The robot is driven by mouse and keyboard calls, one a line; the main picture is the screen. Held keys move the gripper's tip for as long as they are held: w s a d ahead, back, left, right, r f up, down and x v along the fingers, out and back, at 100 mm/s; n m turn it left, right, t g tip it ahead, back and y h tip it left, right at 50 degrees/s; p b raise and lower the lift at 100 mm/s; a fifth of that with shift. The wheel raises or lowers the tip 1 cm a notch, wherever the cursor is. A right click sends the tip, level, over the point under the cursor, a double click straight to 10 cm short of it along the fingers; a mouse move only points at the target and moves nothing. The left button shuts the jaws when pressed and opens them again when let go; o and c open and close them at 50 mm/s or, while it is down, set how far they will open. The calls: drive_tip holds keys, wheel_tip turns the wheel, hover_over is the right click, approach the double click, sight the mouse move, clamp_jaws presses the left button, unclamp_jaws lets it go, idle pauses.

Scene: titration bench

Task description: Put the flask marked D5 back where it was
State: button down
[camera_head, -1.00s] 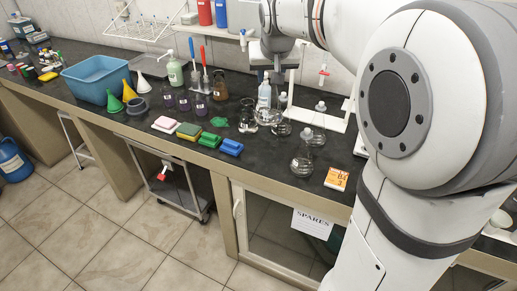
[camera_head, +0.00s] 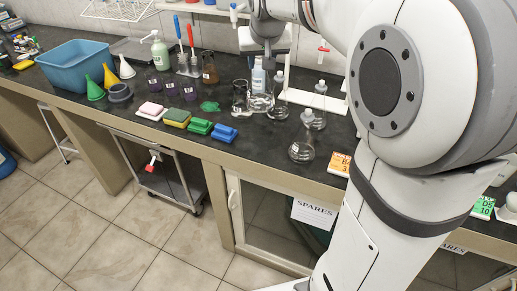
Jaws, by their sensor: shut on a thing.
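My gripper (camera_head: 267,57) is at the top centre, above the back of the dark bench. It is shut on what looks like the neck of a clear glass flask (camera_head: 262,103); the grip is small and partly hidden. I cannot read the flask's mark or tell whether its base touches the bench. A green card (camera_head: 483,207) reading D5 10 lies on the bench at the right, beyond my arm. Much of the bench between is hidden by my arm.
Other clear flasks stand close by, one at the front edge (camera_head: 301,149) and one behind it (camera_head: 318,117). An orange card (camera_head: 340,164) marked B4 lies right of them. A white stand (camera_head: 310,98) is behind. Coloured sponges (camera_head: 178,117) and a blue basin (camera_head: 75,68) are left.

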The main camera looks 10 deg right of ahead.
sight(261, 74)
wheel_tip(261, 74, down, 4)
drive_tip(key=b, duration=0.3)
drive_tip(key=shift+f, duration=0.2)
wheel_tip(261, 74, down, 10)
drive_tip(key=shift+r+b, duration=0.15)
drive_tip(key=shift+b, duration=0.35)
drive_tip(key=c, duration=1)
unclamp_jaws()
